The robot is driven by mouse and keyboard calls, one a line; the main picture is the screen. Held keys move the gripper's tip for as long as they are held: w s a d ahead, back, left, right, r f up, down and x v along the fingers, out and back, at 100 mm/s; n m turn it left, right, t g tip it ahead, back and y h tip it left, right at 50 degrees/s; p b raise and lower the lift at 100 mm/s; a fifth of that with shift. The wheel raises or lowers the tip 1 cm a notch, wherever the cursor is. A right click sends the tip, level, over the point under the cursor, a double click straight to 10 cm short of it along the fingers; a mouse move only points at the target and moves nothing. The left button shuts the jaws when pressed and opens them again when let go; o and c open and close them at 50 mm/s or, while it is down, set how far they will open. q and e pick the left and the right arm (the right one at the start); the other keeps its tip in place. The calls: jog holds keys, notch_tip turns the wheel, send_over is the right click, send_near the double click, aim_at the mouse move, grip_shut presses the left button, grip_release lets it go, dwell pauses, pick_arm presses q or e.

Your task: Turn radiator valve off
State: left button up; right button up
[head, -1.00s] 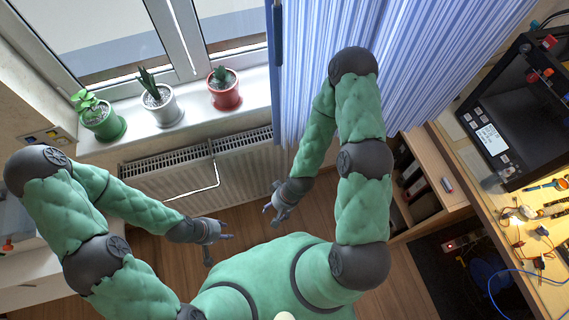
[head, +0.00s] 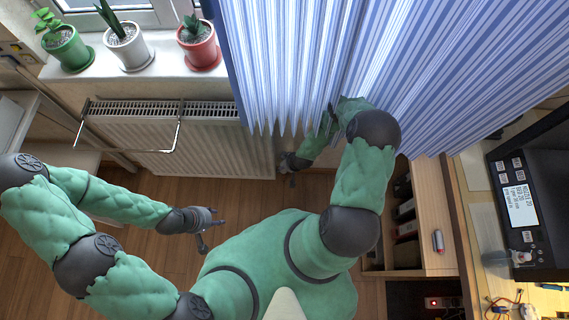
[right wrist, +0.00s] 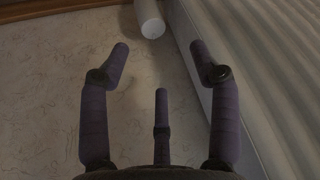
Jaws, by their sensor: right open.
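The white ribbed radiator (head: 200,150) hangs under the window sill, and its side also shows at the right of the right wrist view (right wrist: 255,75). A white rounded cylinder (right wrist: 149,18), which looks like the radiator valve, is at the top of the right wrist view beside the radiator. My right gripper (right wrist: 160,60) is open and empty, with its fingers spread short of the cylinder. In the head view it is near the radiator's right end (head: 289,172), partly hidden. The valve cannot be made out there. My left gripper (head: 216,225) is open and empty above the floor.
Blue striped curtains (head: 290,60) hang close over my right arm. Green (head: 66,48), white (head: 128,48) and red (head: 199,45) plant pots stand on the sill. A wooden cabinet (head: 430,215) is at the right. The wood floor (head: 150,250) is clear.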

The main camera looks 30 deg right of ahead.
jog(key=b+x, duration=0.1)
jog(key=x, duration=0.2)
jog(key=b+x, duration=0.2)
jog(key=x, duration=0.2)
jog(key=d+b+x, duration=0.1)
jog(key=b+x, duration=0.1)
jog(key=x, duration=0.2)
jog(key=shift+d+f, duration=0.1)
jog(key=shift+f, duration=0.2)
jog(key=c, duration=1.1)
